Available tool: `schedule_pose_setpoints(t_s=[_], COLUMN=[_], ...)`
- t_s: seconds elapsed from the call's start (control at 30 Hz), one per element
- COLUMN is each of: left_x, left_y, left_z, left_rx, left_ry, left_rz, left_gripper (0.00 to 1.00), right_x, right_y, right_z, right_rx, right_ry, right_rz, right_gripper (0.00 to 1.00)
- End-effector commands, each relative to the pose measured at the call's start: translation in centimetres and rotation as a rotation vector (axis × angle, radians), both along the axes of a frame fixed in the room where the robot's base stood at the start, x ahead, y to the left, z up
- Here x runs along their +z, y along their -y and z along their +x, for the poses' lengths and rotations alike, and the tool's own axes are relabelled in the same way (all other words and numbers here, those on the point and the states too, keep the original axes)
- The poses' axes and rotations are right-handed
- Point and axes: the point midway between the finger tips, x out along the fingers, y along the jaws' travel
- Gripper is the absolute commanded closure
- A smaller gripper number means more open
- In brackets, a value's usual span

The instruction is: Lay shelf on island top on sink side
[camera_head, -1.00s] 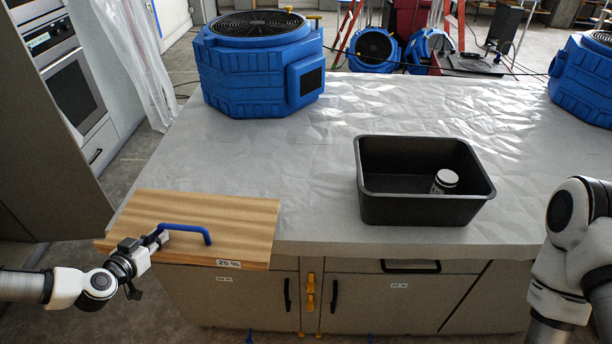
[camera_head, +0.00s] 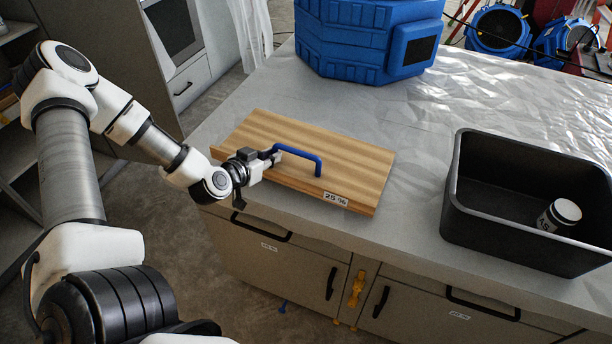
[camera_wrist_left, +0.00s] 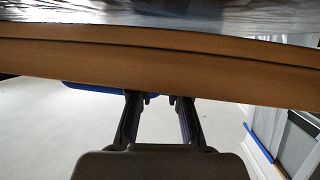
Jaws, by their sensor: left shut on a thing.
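The shelf (camera_head: 290,135) is a striped light wooden board with a blue handle (camera_head: 318,160) and a "25 %" tag (camera_head: 335,199). It lies flat over the left front corner of the grey island top (camera_head: 420,120); I cannot tell whether it rests fully. My left gripper (camera_head: 270,157) is shut on the left end of the handle. In the left wrist view, my fingers (camera_wrist_left: 160,99) are before a brown board edge (camera_wrist_left: 160,62), with a bit of blue (camera_wrist_left: 95,88) behind them. My right gripper is out of view.
A black tub (camera_head: 475,215) holding a white-lidded jar (camera_head: 560,215) stands to the right of the shelf. A big blue air mover (camera_head: 350,40) stands behind it. Bare covered top lies between them. Cabinet doors (camera_head: 285,275) are below the front edge.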

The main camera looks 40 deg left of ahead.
Motion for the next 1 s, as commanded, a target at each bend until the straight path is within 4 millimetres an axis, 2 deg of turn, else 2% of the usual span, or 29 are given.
schedule_pose_setpoints(t_s=[0.03, 0.4, 0.6, 0.8, 1.0], left_x=[-0.6, -0.5, -0.6, -3.6, -4.2], left_y=[0.9, 5.5, 6.7, 6.7, 6.6], left_z=[0.5, 4.3, 5.3, 5.3, 5.3], left_rx=[-0.009, -0.005, -0.003, -0.002, 0.001], left_ry=[0.001, 0.001, 0.003, 0.0, 0.003], left_rz=[0.006, 0.004, 0.001, 0.001, -0.002], left_gripper=[1.0, 1.0, 1.0, 1.0, 1.0], right_x=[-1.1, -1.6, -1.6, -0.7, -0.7], right_y=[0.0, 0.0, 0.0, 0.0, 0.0], right_z=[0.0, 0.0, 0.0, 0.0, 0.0], right_rx=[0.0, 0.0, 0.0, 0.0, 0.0], right_ry=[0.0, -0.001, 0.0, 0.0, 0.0], right_rz=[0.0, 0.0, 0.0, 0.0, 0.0], right_gripper=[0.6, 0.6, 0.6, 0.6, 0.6])
